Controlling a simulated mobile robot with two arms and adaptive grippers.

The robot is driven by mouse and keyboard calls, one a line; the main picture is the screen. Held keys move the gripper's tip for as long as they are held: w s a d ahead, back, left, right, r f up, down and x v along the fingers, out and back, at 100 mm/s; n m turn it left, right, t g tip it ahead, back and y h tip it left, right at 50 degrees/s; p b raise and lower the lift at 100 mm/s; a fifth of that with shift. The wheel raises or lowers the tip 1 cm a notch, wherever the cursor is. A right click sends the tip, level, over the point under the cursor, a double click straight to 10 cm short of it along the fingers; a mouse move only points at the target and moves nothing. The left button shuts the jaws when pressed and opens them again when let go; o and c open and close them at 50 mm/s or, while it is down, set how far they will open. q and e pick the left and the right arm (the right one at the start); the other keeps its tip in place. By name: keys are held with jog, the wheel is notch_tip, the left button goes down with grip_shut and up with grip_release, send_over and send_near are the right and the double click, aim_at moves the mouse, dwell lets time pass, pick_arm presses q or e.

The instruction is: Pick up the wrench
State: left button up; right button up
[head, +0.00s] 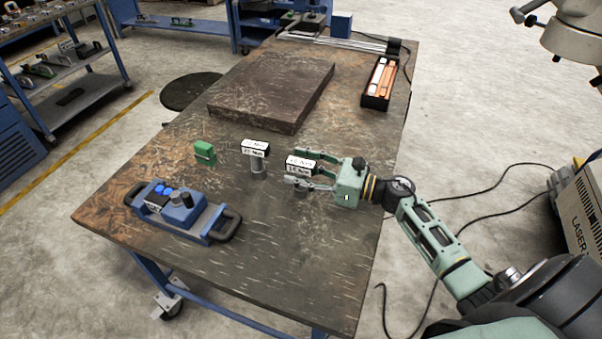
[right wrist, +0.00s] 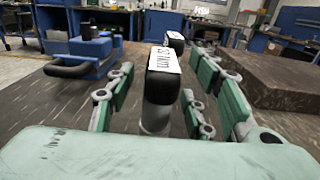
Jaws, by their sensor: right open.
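No plainly wrench-shaped tool shows. Two upright tools with grey cylindrical lower parts and black heads carry white labels with small torque-like print. The nearer labelled tool (head: 301,162) stands on the table between the spread fingers of my right gripper (head: 296,168). It also shows in the right wrist view (right wrist: 162,85), upright, with a finger on each side. My right gripper is open around it; I cannot tell whether a finger touches it. The second labelled tool (head: 256,152) stands just left of the gripper and shows behind the first in the wrist view (right wrist: 176,40). My left gripper is out of view.
A small green block (head: 204,153) stands further left. A blue device with black handles (head: 180,208) lies at the table's front left. A thick brown slab (head: 272,95) lies behind the tools. A black bin with orange and white items (head: 378,84) stands back right. The front table area (head: 300,260) is clear.

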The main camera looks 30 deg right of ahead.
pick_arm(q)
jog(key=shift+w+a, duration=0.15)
pick_arm(e)
grip_shut()
jog(key=shift+r, duration=0.2)
dwell(0.3)
